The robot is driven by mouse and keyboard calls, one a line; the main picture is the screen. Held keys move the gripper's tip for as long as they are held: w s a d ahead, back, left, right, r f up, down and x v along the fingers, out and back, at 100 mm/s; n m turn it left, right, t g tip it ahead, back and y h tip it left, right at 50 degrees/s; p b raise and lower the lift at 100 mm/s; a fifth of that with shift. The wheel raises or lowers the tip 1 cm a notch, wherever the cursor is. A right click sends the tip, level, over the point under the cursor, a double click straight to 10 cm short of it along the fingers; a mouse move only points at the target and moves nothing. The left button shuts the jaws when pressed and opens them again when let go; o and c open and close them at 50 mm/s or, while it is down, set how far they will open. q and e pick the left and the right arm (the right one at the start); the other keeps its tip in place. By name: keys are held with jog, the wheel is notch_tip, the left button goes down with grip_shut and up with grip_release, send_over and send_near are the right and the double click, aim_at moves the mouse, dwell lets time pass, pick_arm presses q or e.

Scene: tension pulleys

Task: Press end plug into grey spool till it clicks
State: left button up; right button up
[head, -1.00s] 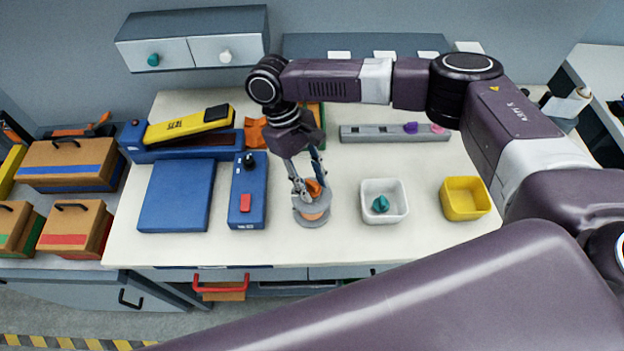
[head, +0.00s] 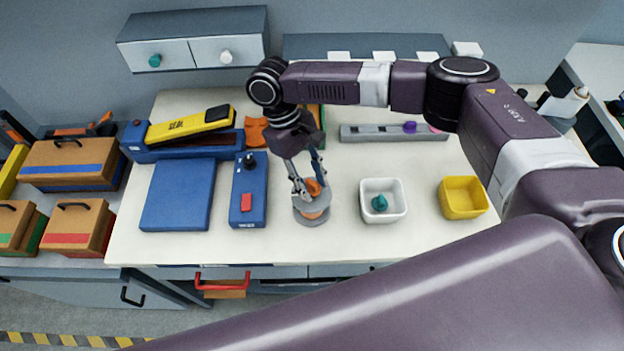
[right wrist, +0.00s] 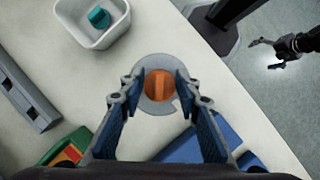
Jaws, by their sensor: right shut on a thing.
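The orange end plug (head: 314,187) is between the fingers of my right gripper (head: 306,190), directly over the grey spool (head: 309,217). The spool stands upright on the bench near its front edge, and an orange part shows around its middle. In the right wrist view the plug (right wrist: 158,86) has a raised bar across it and lies within the ring of the grey spool (right wrist: 156,61). My right gripper is shut on the plug. How deep the plug sits cannot be seen. My left gripper (right wrist: 263,48) shows small and dark at the right wrist view's upper right, away from the bench.
A white bin (head: 368,213) with a teal plug (head: 380,203) stands right of the spool, and a yellow bin (head: 482,211) farther right. A blue box with a red button (head: 246,203) is close on the left. A grey rail (head: 375,134) lies behind.

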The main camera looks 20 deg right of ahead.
jog(key=shift+f, duration=0.15)
jog(key=shift+f+b, duration=0.35)
jog(key=shift+f, duration=0.5)
jog(key=shift+s, duration=0.1)
jog(key=shift+s+f, duration=0.15)
jog(key=shift+f, duration=0.1)
dwell(0.4)
jog(key=o, duration=0.8)
jog(key=shift+o, duration=0.2)
jog(key=shift+w+r, duration=0.2)
